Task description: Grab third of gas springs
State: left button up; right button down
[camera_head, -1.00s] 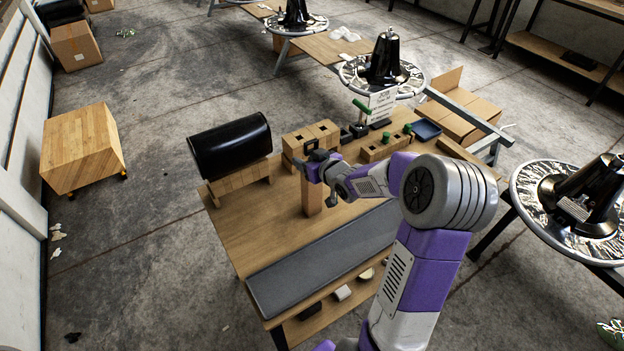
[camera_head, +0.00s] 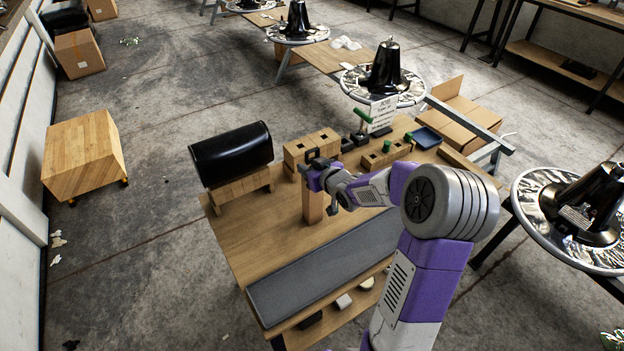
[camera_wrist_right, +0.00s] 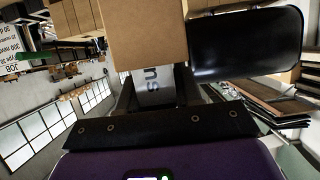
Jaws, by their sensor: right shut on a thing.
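In the head view the held piece cannot be made out. My left gripper is not in view.
The workbench (camera_head: 238,234) carries a black cylinder (camera_head: 232,153) on a wooden cradle, wooden blocks with holes (camera_head: 300,150), a dark blue tray (camera_head: 426,138) and a long grey pad (camera_head: 320,268). A wooden box (camera_head: 82,155) stands on the floor at left. Bare bench surface lies left of the post.

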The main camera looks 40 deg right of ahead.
jog(key=shift+r, duration=0.15)
notch_tip(320, 180, up, 28)
jog(key=p, duration=1.8)
